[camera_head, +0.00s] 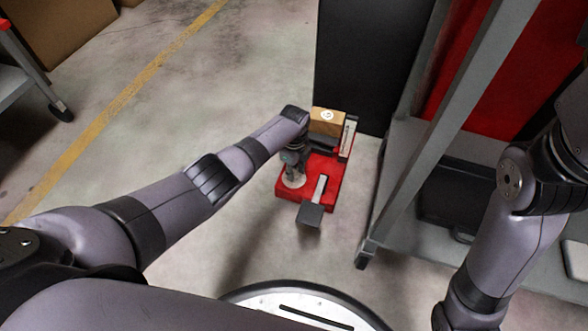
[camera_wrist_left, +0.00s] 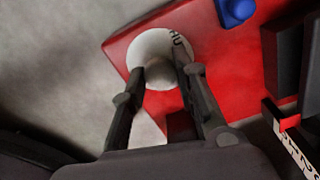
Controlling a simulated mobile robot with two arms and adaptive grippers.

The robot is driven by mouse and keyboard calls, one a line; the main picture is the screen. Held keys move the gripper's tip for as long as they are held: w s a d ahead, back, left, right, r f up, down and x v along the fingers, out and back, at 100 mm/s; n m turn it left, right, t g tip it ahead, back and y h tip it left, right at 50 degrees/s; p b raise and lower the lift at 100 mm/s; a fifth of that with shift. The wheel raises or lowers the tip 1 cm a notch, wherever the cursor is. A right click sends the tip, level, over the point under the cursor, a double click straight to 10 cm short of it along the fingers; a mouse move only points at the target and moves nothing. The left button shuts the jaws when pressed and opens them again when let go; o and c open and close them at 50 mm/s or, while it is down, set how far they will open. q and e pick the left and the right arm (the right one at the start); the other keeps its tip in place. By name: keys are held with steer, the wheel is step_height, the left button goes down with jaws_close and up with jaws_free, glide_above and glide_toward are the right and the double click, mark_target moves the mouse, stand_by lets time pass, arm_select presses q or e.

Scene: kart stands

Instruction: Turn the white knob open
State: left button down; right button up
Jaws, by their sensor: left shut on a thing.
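The white knob (camera_wrist_left: 152,45) is a round white disc with a raised grip in its middle and dark lettering at its edge. It is on a red panel (camera_wrist_left: 124,52), near its corner. In the head view the knob (camera_head: 294,182) shows on the red base (camera_head: 327,170) at the end of my left arm. My left gripper (camera_wrist_left: 161,66) has its two fingers on either side of the raised grip and is shut on it. In the head view the left gripper (camera_head: 291,165) points down over the knob. My right arm shows at the right, but its gripper is out of view.
A blue button (camera_wrist_left: 236,10) is on the red panel near the knob. A wooden block (camera_head: 327,121) and a grey lever plate (camera_head: 310,213) are on the red unit. A grey metal cart frame (camera_head: 425,150) stands close on the right.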

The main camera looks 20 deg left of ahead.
arm_select(q)
steer(key=c, duration=1.2)
jaws_free()
steer(key=shift+c, duration=0.2)
steer(key=shift+r, duration=0.1)
step_height(320, 180, up, 12)
